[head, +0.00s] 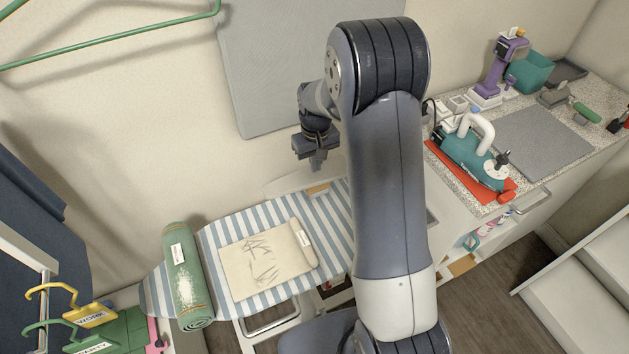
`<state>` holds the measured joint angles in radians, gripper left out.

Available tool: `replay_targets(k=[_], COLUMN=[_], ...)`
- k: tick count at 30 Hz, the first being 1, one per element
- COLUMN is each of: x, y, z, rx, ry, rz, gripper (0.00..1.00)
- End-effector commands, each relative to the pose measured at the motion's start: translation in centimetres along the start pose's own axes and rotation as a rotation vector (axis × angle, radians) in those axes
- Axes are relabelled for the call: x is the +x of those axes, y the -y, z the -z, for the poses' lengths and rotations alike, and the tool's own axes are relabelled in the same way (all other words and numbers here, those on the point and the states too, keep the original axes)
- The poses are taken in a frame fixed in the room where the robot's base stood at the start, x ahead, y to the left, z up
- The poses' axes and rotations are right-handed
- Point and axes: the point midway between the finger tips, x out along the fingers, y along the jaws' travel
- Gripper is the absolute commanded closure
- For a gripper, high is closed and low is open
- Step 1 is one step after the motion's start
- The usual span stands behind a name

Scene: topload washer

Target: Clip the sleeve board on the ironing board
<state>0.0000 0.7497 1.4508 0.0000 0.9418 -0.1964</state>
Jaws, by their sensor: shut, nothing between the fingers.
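The ironing board (216,229) has a blue-and-white striped cover and runs across the lower middle; my arm hides its right part. A narrow pale board (287,186), which looks like the sleeve board, lies at the ironing board's back edge with a small tan block (318,189) by it. Whether it is clipped on cannot be told. My gripper (316,166) points down above this pale board, shut and empty. It appears apart from the board, though the height gap is hard to judge.
A cream cloth (262,262) and a rolled green towel (186,279) lie on the ironing board. A teal iron (468,154) rests on a red mat on the right counter (438,159). A grey panel (290,60) stands behind my gripper.

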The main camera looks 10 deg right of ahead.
Motion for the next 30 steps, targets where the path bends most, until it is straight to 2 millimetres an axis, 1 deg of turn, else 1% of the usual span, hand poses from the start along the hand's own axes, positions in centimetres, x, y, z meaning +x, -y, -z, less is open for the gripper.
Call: replay_targets(k=[1,9,27,30], x=[-0.6,-2.2,-5.8,-6.0], y=[0.0,0.0,0.0,0.0], z=[0.0,0.0,0.0,0.0], rx=[0.000,0.000,0.000,0.000], ry=[-0.001,-0.001,-0.001,-0.001], rz=[0.000,0.000,0.000,0.000], gripper=[1.00,1.00,1.00,1.00])
